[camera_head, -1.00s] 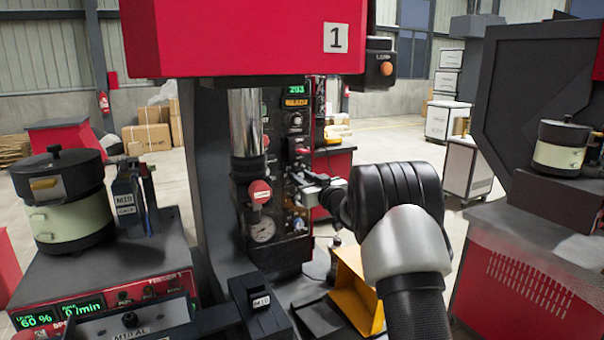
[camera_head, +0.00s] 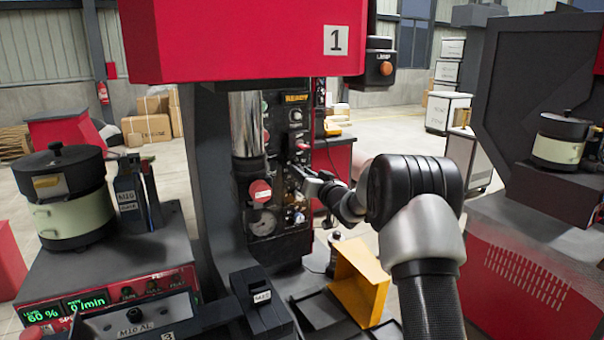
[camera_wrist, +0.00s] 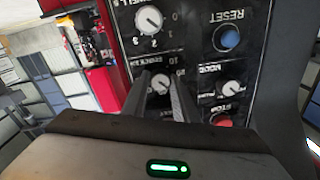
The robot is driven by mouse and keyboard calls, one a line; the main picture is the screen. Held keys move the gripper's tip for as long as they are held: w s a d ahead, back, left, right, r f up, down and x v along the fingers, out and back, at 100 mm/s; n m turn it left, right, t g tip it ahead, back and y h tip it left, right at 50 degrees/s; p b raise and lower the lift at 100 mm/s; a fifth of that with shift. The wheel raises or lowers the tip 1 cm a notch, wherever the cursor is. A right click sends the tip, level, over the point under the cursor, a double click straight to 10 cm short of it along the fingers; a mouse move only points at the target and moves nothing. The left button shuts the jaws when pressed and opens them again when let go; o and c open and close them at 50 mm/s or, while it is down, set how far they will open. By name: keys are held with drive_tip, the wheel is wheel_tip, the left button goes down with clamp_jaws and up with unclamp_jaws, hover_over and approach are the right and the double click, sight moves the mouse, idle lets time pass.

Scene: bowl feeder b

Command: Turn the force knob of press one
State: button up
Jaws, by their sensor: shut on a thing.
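Press one has a red head marked 1 (camera_head: 245,40) and a dark control panel (camera_head: 278,135) on its column. In the wrist view the panel appears upside down, and the force knob (camera_wrist: 160,82) sits under its scale, between my fingers. My gripper (camera_wrist: 160,98) is shut on the force knob, with one finger on each side of it. In the head view my gripper (camera_head: 296,170) reaches the panel from the right; the knob is mostly hidden there.
Near the grip are the dwell knob (camera_wrist: 148,20), blue reset button (camera_wrist: 227,38), mode knob (camera_wrist: 232,88) and red stop button (camera_wrist: 222,119). A yellow chute (camera_head: 362,280) stands below my arm. A bowl feeder (camera_head: 68,200) stands left.

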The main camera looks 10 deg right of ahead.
drive_tip(key=o, duration=1.1)
drive_tip(key=shift+c, duration=0.2)
drive_tip(key=shift+s, duration=0.1)
drive_tip(key=b+v, duration=0.1)
drive_tip(key=v, duration=1.6)
drive_tip(key=shift+b, duration=0.35)
drive_tip(key=shift+s+d, duration=0.1)
drive_tip(key=shift+s, duration=0.05)
